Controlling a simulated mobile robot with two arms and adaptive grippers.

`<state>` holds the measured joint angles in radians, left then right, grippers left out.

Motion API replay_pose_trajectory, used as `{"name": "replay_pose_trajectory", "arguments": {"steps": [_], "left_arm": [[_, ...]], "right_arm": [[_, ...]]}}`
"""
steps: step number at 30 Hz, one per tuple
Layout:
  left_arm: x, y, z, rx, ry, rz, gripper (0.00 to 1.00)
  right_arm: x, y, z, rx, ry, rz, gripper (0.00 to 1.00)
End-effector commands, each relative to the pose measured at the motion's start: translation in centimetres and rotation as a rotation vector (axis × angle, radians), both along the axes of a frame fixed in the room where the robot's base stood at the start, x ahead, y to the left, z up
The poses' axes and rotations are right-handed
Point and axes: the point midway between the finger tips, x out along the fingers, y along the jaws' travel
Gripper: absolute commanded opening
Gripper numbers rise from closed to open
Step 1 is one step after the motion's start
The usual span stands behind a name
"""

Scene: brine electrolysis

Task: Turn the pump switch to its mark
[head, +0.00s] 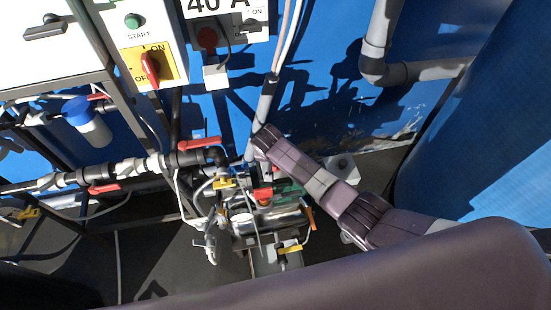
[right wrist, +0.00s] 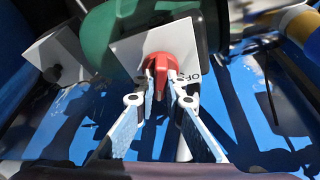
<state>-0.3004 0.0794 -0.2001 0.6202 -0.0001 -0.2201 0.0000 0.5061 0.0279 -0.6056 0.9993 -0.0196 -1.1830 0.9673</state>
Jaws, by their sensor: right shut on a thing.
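The pump switch is a red knob (right wrist: 160,66) on a white plate (right wrist: 128,52), in front of a green rounded body (right wrist: 97,35). Part of a label reading "OF" shows on the plate, right of the knob. My right gripper (right wrist: 162,82) is shut on the knob, with one fingertip on each side of it. The fingers hide part of the knob and plate, and I cannot make out a mark. In the head view, my right arm reaches in from the right over the pump area (head: 270,216); its fingertips are not clear there. My left gripper is not in view.
A yellow panel with a red rotary switch (head: 150,68) and a green START button (head: 132,20) are at upper left. Pipes with red-handled valves (head: 200,143) run left of the pump. Grey pipe (head: 373,66) and a blue wall lie behind; a large blue cylinder (head: 470,120) stands right.

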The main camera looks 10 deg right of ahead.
Motion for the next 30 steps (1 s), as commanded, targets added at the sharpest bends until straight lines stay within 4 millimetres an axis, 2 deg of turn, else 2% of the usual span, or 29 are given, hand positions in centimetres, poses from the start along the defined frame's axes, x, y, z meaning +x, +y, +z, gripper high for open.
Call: {"name": "replay_pose_trajectory", "arguments": {"steps": [6, 15, 30], "left_arm": [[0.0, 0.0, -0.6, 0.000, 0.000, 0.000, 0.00], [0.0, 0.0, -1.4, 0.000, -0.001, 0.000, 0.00], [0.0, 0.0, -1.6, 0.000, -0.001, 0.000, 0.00]], "right_arm": [[0.0, 0.2, -0.1, 0.002, 0.000, -0.179, 0.00], [0.1, 0.1, -0.1, 0.000, -0.001, -0.346, 0.00], [0.1, -0.1, 0.1, -0.001, -0.003, -0.414, 0.00]]}}
